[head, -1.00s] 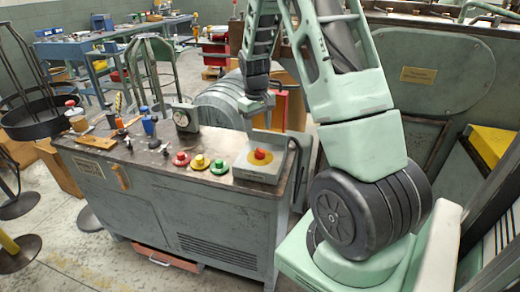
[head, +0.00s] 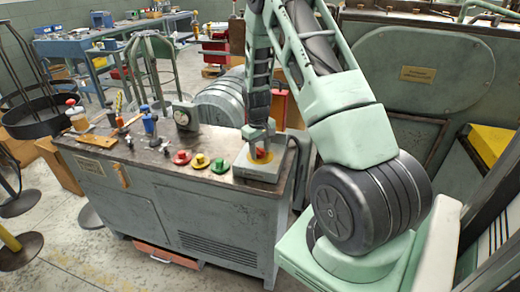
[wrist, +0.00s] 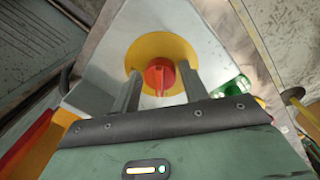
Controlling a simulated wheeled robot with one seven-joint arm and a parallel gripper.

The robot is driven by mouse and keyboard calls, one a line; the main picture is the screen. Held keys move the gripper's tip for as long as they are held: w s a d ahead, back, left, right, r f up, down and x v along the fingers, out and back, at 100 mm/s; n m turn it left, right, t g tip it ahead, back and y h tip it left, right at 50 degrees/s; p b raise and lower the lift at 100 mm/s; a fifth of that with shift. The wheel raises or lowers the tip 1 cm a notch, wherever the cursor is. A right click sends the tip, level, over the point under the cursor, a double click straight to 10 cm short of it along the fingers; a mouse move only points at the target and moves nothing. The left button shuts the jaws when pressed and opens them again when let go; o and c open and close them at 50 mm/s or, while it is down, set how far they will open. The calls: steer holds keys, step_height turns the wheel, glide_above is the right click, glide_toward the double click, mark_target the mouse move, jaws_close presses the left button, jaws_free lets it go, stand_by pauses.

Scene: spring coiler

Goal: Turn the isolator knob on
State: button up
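The isolator knob is a red rotary knob (wrist: 159,74) on a round yellow plate (wrist: 160,42), set on top of a grey box (head: 262,172) at the right end of the machine's top. My gripper (wrist: 158,86) is above the box, with its two fingers apart, one on each side of the knob. In the wrist view the knob shows between the fingertips, and I cannot tell whether they touch it. In the head view the gripper (head: 258,150) points down and partly hides the knob and plate.
Red (head: 181,158), yellow (head: 200,161) and green (head: 220,166) buttons sit left of the box on the machine top. A dial gauge (head: 185,116), a blue-handled part (head: 149,125) and other tools lie farther left.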

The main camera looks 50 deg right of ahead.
steer(key=c, duration=0.6)
steer(key=shift+o, duration=0.2)
steer(key=shift+m, duration=0.3)
steer(key=m, duration=0.2)
steer(key=shift+m, duration=0.4)
steer(key=m, duration=0.4)
steer(key=shift+w+m, duration=0.1)
steer(key=shift+m, duration=0.2)
steer(key=m, duration=0.2)
steer(key=m+p, duration=0.1)
steer(key=m, duration=0.2)
steer(key=shift+w+r+g+y, duration=0.1)
steer(key=shift+g+y, duration=0.2)
steer(key=shift+m+p, duration=0.6)
steer(key=shift+m, duration=1.9)
